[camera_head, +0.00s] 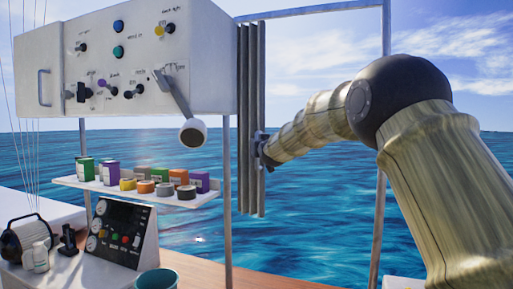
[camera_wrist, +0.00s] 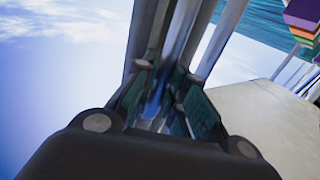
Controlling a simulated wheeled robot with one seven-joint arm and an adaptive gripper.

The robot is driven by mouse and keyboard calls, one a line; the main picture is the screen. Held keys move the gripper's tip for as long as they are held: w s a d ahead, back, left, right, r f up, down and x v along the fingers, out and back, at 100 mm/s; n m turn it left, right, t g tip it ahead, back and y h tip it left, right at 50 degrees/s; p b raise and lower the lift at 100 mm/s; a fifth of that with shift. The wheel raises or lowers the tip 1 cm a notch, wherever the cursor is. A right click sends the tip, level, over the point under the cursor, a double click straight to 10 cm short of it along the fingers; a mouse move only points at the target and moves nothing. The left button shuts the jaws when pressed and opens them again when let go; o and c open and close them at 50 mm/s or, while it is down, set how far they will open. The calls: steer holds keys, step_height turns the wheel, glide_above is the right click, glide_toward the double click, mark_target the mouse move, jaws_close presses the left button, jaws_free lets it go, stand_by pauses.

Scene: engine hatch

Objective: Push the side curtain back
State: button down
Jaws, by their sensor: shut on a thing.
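The side curtain (camera_head: 250,105) is a narrow bunch of grey vertical folds hanging beside the left post of the metal frame, next to the white control box. My gripper (camera_head: 262,148) is at the curtain's right edge, a little below its middle, and is shut on it. In the wrist view the curtain's grey folds (camera_wrist: 172,35) run between the fingers of my gripper (camera_wrist: 158,95). The fingertips are partly hidden by the folds and by shade.
The white control box (camera_head: 150,62) with knobs and a lever (camera_head: 178,95) is left of the curtain. Below it is a shelf (camera_head: 135,190) with small boxes and tape rolls. A black panel (camera_head: 118,235) and a teal bucket (camera_head: 156,281) stand lower. The frame's opening to the right shows open sea.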

steer(key=shift+w+a+r, duration=0.2)
steer(key=shift+a, duration=0.25)
steer(key=c, duration=1.8)
jaws_free()
steer(key=shift+a, duration=0.1)
steer(key=o, duration=0.3)
steer(key=shift+a+f, duration=0.1)
steer(key=shift+a, duration=0.05)
steer(key=shift+o, duration=0.2)
steer(key=shift+s+d, duration=0.1)
steer(key=shift+d, duration=0.15)
steer(key=s+d, duration=0.1)
steer(key=s, duration=1)
steer(key=shift+s+d, duration=0.25)
steer(key=shift+d, duration=0.15)
